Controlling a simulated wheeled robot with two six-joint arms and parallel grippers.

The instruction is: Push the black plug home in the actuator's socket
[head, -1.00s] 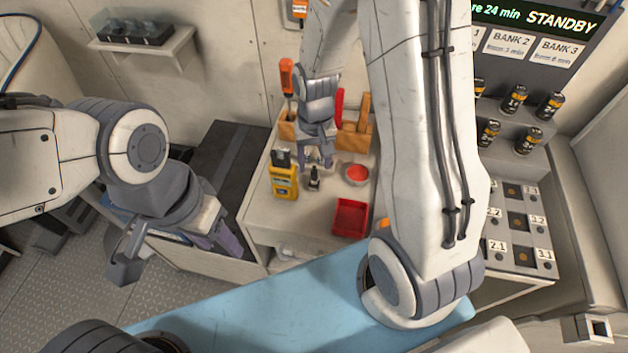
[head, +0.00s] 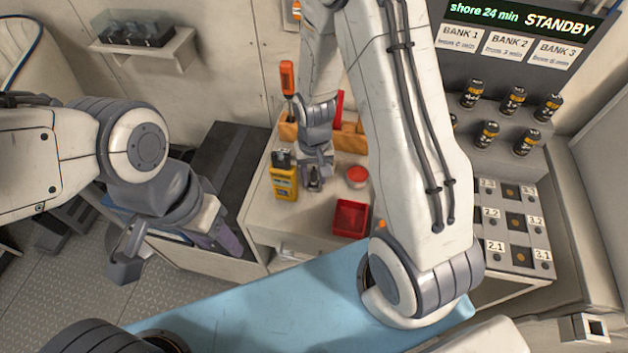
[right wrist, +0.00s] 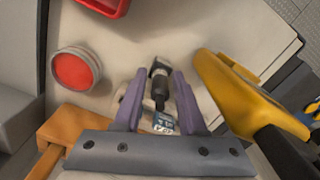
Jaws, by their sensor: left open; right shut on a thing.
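In the right wrist view the black plug (right wrist: 160,88) stands between the two purple fingers of my right gripper (right wrist: 158,98), which is shut on it. Beside and partly behind the fingers are a pale rounded part, perhaps the actuator (right wrist: 121,104), and a small blue label (right wrist: 163,123). The socket is hidden, so I cannot tell how deep the plug sits. In the head view my right gripper (head: 315,182) is low over the white bench top and covers most of this. My left gripper (head: 176,248) is open and empty, left of the bench.
A yellow meter (head: 284,182) stands close left of my right gripper. A red-topped round tub (head: 357,177) and a red tray (head: 350,218) are to its right. An orange organiser (head: 350,138) is behind. Battery racks (head: 512,225) stand further right.

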